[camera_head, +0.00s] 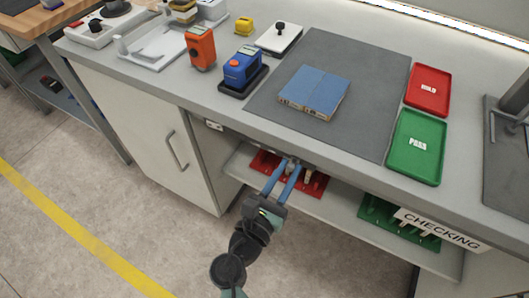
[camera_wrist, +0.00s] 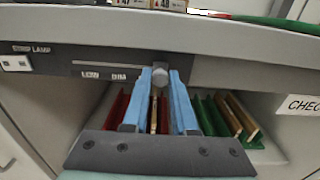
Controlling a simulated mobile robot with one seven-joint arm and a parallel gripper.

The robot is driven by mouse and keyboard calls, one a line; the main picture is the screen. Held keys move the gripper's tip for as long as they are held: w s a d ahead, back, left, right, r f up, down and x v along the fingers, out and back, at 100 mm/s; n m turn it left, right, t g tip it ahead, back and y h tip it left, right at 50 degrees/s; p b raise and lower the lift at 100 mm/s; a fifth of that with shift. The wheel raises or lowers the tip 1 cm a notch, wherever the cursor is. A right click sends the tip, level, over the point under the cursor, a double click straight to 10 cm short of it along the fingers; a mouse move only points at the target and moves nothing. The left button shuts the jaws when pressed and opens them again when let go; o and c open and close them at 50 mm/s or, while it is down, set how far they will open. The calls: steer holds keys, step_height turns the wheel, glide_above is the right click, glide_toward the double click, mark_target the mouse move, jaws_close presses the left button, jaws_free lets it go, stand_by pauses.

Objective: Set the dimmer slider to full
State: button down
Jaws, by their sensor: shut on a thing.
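The dimmer slider is a grey knob (camera_wrist: 160,72) on the dark panel (camera_wrist: 110,62) under the counter's front edge. In the head view my gripper (camera_head: 287,168) reaches up to the counter edge, and the knob is hard to make out there.
A LAMP switch (camera_wrist: 17,63) sits at the panel's left. Below is a shelf with a red rack (camera_head: 312,184) and a green rack (camera_head: 375,213). The counter edge (camera_wrist: 215,45) overhangs just above my fingers. A CHECKING sign (camera_head: 440,230) hangs to the right.

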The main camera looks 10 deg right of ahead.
steer(key=shift+s+d+f, duration=0.1)
steer(key=shift+s+d, duration=0.05)
steer(key=shift+d, duration=0.15)
steer(key=c, duration=0.7)
jaws_free()
steer(key=shift+s, duration=0.1)
steer(key=shift+a, duration=0.1)
steer(key=v, duration=1.2)
steer(key=shift+s+a, duration=0.2)
steer(key=shift+s, duration=0.15)
